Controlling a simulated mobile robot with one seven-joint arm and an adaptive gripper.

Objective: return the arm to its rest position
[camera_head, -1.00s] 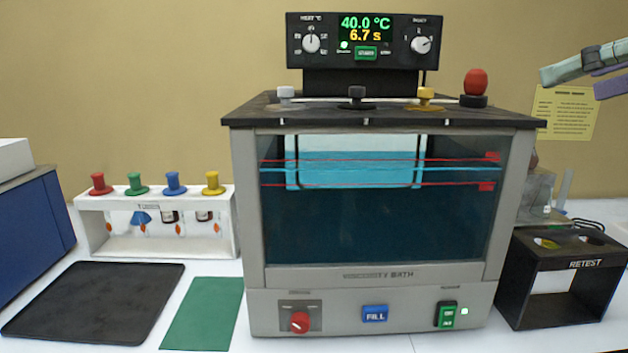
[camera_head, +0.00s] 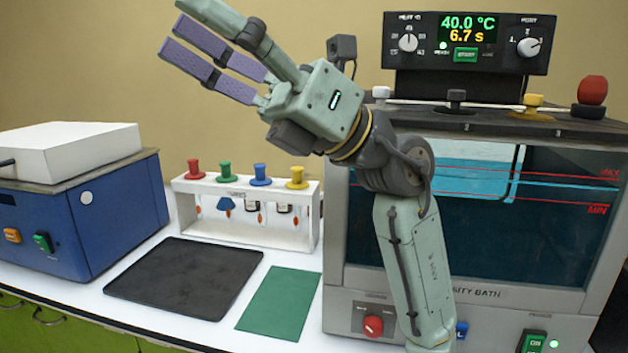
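My gripper (camera_head: 178,36) is raised in the upper left of the head view, pointing up and left. Its two purple-padded fingers stand apart with nothing between them. My arm (camera_head: 412,265) rises in front of the viscosity bath and bends left at the wrist. The gripper is in the air, clear of the bench and well above the tube rack. My arm hides part of the bath's left front and part of its blue button.
The viscosity bath (camera_head: 470,276) shows 40.0 °C and 6.7 s on its display (camera_head: 468,30). A white tube rack (camera_head: 308,228) with coloured knobs, a black mat (camera_head: 185,278), a green mat (camera_head: 280,303) and a blue machine (camera_head: 115,210) stand left of it. Green cabinets (camera_head: 60,330) lie below the bench edge.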

